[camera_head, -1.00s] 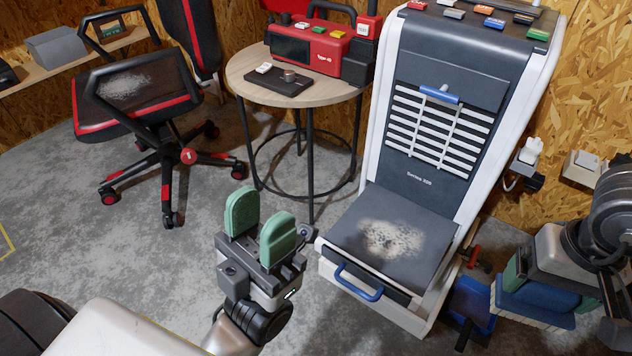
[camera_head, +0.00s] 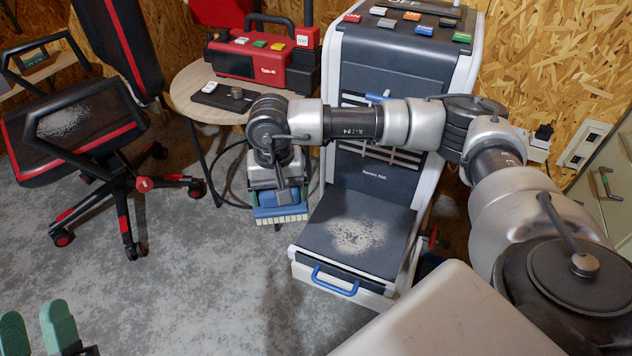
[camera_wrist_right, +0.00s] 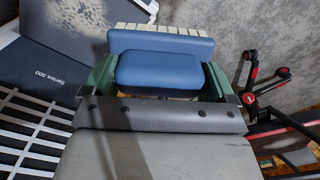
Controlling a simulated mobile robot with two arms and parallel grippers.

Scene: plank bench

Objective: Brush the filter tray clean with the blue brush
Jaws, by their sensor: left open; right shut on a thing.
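The filter tray (camera_head: 318,246) is the dark flat shelf at the foot of the white and dark machine, with a pale patch of dust (camera_head: 355,237) on its middle and a blue handle (camera_head: 335,281) on its front. My right gripper (camera_head: 277,192) is shut on the blue brush (camera_head: 280,212). The brush, with pale bristles, is held left of the tray and apart from it. The right wrist view also shows the blue brush (camera_wrist_right: 158,70) between the green fingers. My left gripper (camera_head: 36,330), with green fingers, is open and empty at the lower left.
A round table (camera_head: 187,85) with a red machine (camera_head: 262,55) stands behind the brush. An office chair (camera_head: 75,118) with a dusty seat is at the left. My right arm crosses in front of the machine's grille. The floor in front is clear.

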